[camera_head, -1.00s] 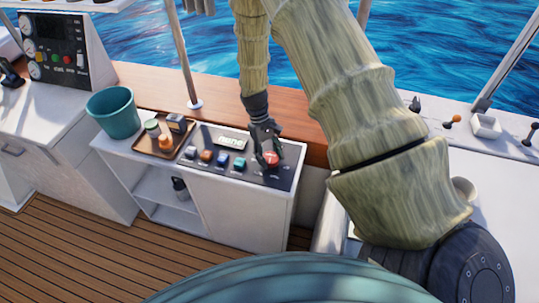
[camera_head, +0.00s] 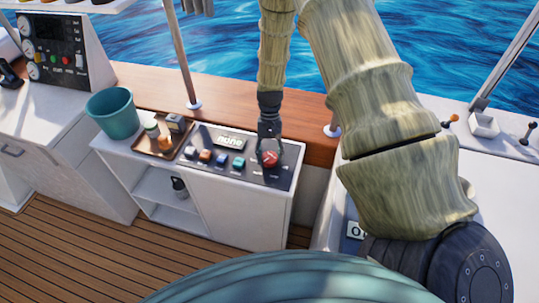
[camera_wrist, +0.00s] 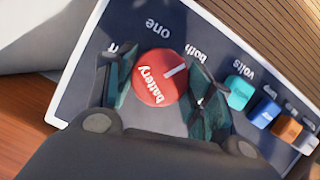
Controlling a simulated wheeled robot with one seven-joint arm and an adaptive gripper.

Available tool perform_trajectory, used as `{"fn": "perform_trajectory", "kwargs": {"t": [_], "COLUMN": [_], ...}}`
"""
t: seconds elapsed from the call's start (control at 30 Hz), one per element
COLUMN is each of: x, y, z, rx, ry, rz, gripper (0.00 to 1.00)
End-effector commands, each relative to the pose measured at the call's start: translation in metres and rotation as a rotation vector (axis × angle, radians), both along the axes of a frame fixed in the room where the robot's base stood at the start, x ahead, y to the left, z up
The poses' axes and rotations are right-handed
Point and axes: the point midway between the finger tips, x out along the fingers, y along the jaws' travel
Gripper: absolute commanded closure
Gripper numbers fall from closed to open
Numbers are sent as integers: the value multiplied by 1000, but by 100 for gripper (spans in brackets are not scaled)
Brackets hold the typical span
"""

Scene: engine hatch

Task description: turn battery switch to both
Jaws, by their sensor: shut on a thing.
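The battery switch is a round red knob (camera_wrist: 161,78) marked "battery" on a dark panel; it also shows in the head view (camera_head: 269,158). Its white pointer line is aimed up and right in the wrist view, roughly toward the printed word "both" (camera_wrist: 195,50). "One" (camera_wrist: 157,27) is printed above the knob, and another label at its left is partly hidden by a finger. My gripper (camera_wrist: 157,82) is shut on the knob, one finger at each side; it shows in the head view too (camera_head: 268,148).
Coloured switches (camera_wrist: 262,112) sit in a row beside the knob, below a "volts" label. In the head view, a brown tray (camera_head: 160,146) with small items and a teal bucket (camera_head: 113,113) stand to the left on the white cabinet (camera_head: 232,215).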

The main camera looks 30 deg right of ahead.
Motion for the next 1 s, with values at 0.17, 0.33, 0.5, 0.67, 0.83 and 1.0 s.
{"fn": "perform_trajectory", "kwargs": {"t": [0.17, 0.33, 0.5, 0.67, 0.83, 1.0], "x": [1, 1, 1, 0, 0, 3], "y": [-1, -1, -1, 0, 0, -2], "z": [0, 0, 0, 0, 0, 6], "rx": [-1, -1, -1, 0, 0, 0], "ry": [-2, -2, -1, -1, -1, -2], "rz": [-9, -9, -9, -8, -8, -8], "gripper": [71, 71, 35, 26, 26, 26]}}
